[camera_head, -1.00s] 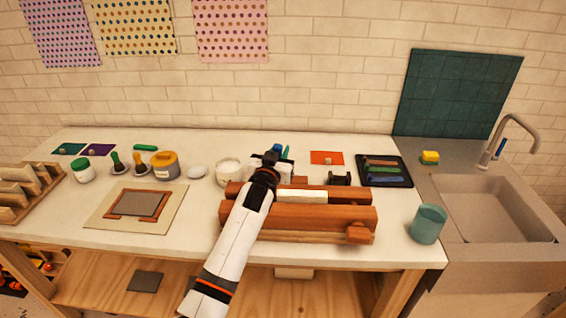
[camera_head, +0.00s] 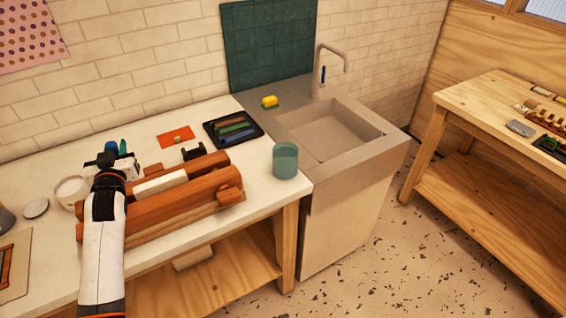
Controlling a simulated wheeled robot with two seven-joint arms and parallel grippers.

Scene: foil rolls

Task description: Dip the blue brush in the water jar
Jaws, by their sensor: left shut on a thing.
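My left gripper (camera_head: 111,160) is over the bench, behind the press's wooden rollers, with its arm reaching in from the bottom left. It is shut on what looks like the blue brush (camera_head: 111,147), of which only a small blue part shows above the fingers. The gripper and arm hide the rest. A teal jar (camera_head: 285,164), which looks like the water jar, stands upright at the bench's right end near the sink. The brush is well to the left of it, apart from it. My right gripper is not in view.
Wooden rollers (camera_head: 180,204) lie between my left gripper and the jar. A black tray (camera_head: 234,130) with coloured bars and an orange card (camera_head: 176,137) lie behind. A white pot (camera_head: 72,189) stands left of the gripper. The sink (camera_head: 335,138) is at right.

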